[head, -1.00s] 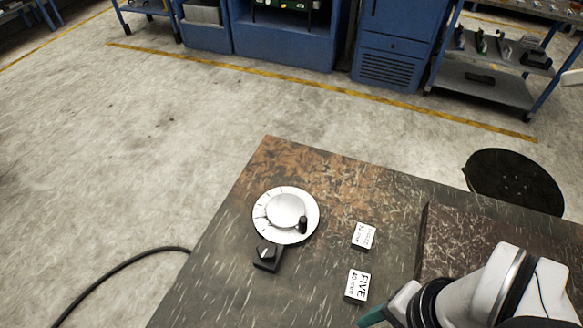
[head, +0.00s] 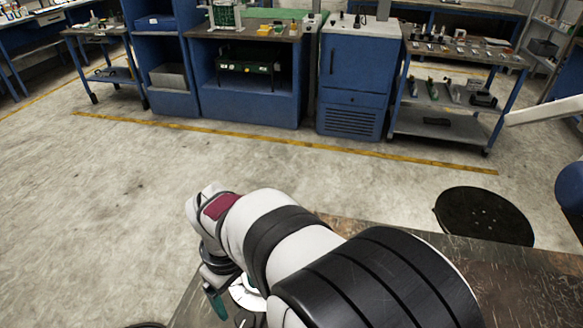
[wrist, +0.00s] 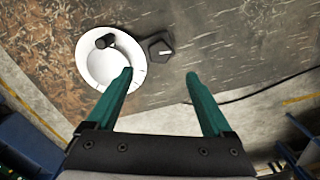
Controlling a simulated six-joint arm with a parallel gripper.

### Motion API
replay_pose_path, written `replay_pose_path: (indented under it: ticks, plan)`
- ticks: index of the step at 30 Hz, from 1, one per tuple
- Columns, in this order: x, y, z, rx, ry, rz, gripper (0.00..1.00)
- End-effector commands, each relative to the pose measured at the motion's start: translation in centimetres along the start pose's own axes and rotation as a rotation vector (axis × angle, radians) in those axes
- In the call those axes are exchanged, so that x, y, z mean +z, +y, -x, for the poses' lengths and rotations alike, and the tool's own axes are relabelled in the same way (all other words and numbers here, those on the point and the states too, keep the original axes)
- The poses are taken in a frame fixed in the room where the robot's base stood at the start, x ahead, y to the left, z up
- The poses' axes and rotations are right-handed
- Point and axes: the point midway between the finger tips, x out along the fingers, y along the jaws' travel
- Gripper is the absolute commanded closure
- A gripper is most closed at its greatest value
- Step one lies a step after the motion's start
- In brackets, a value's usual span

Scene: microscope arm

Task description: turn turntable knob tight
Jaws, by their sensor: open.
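The turntable is a round white dial plate (wrist: 88,70) with a raised disc and a black peg (wrist: 105,41) on it. In the wrist view it sits at upper left, beyond my left fingertip. A black knob (wrist: 160,49) with a white pointer mark stands on a dark base beside the plate. My gripper (wrist: 160,74) is open and empty. Its teal fingers are spread, one tip overlapping the plate's edge in the picture and the other right of the knob. In the head view my arm hides most of the turntable; only part of the white plate (head: 246,296) shows.
The worn table (head: 480,262) carries the turntable near its edge. Beyond that edge is concrete floor, with a dark cable (wrist: 245,96) in the wrist view. A round black stool (head: 484,215) stands behind the table. Blue benches (head: 245,80) line the far side.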

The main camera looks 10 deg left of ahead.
Motion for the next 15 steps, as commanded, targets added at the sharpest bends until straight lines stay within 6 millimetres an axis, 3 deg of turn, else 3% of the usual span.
replay_pose_path:
  ticks: [6, 10, 15]
  plan:
    - [0.1, 0.0, -6.4, -0.002, -0.005, -0.003, 0.15]
    - [0.1, 0.0, -8.7, -0.001, -0.002, -0.003, 0.15]
    - [0.1, 0.0, -10.0, -0.001, 0.0, -0.006, 0.15]
